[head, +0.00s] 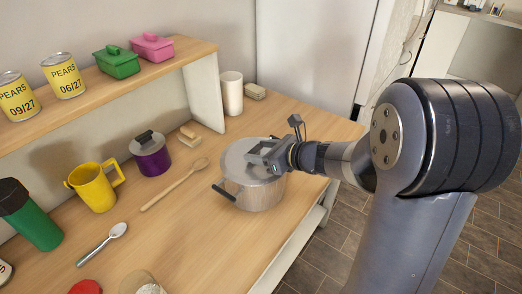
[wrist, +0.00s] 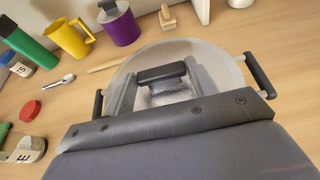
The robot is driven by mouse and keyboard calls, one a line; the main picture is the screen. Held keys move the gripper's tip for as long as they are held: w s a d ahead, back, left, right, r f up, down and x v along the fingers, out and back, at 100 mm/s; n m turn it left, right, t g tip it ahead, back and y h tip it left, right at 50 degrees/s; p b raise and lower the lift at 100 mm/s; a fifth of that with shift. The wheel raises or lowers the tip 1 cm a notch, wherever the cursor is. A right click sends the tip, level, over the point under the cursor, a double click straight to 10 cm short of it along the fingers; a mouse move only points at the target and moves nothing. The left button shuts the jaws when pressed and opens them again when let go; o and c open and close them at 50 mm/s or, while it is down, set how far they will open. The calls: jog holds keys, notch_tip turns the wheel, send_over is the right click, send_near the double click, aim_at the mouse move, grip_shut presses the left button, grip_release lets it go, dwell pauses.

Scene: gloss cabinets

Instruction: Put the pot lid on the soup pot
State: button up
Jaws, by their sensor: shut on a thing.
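The soup pot (head: 252,194) is a steel pot with dark side handles, standing on the wooden counter near its right front edge. The pot lid (head: 237,153) is a round, pale, see-through or glossy disc at the pot's top; it also shows in the wrist view (wrist: 215,62). Its dark bar handle (wrist: 163,73) lies between my gripper's fingers. My gripper (head: 268,153) is over the pot, shut on the lid handle. In the wrist view the pot's handles (wrist: 259,71) show at both sides of the lid. Whether the lid touches the rim all round I cannot tell.
A shelf (head: 126,77) with cans and small casseroles runs along the wall.

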jog(key=shift+f, duration=0.1)
jog(key=o, duration=1.3)
jog(key=p+v, duration=0.1)
jog(key=v, duration=1)
jog(key=shift+a+f, duration=0.1)
jog(key=b+x, duration=0.1)
jog(key=x, duration=1)
jog(key=shift+r, duration=0.4)
jog(key=shift+f, duration=0.25)
